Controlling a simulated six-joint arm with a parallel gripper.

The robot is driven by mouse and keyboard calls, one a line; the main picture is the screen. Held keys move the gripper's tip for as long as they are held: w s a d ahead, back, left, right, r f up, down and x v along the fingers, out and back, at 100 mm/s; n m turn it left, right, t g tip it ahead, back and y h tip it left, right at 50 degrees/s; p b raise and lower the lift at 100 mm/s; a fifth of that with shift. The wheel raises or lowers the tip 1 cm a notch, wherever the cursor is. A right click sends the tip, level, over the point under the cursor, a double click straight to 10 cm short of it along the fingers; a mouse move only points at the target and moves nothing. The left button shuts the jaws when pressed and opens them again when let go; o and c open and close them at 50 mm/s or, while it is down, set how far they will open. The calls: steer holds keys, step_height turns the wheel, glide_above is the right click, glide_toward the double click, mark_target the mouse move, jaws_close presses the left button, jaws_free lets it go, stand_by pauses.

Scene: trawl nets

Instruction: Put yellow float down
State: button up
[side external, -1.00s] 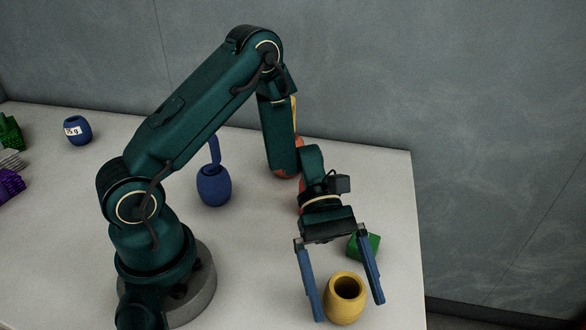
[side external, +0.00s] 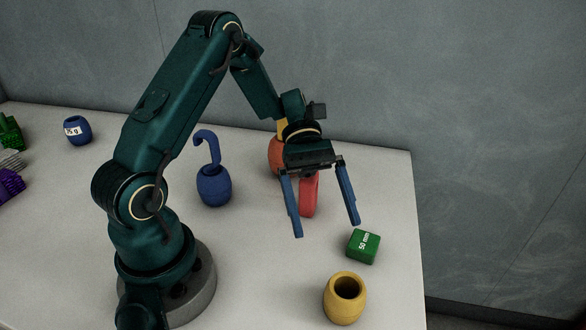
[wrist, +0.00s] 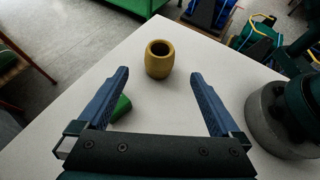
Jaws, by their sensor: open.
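The yellow float (side external: 345,307), a barrel shape with a dark hole in its top, stands upright on the table near the front right. In the wrist view the yellow float (wrist: 159,64) stands beyond my fingertips, apart from them. My gripper (side external: 327,228) is open and empty, raised above the table and further back than the float. In the wrist view my gripper (wrist: 160,74) shows its two blue fingers wide apart with nothing between them.
A green block marked 50 mm (side external: 363,246) lies just behind the float. A red piece (side external: 309,196) and an orange-red float (side external: 276,158) are behind my gripper. A blue float with a hook (side external: 214,187) stands left. The table's right edge is near the yellow float.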

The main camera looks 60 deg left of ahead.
steer(key=s+a+r+m+t+y, duration=0.2)
steer(key=s+r+m+t+y, duration=0.5)
steer(key=m+y, duration=0.4)
steer(key=s+m+t, duration=0.1)
steer(key=m, duration=0.3)
steer(key=shift+s+a+r+t+y, duration=0.3)
steer(key=shift+s+r+t+y, duration=0.1)
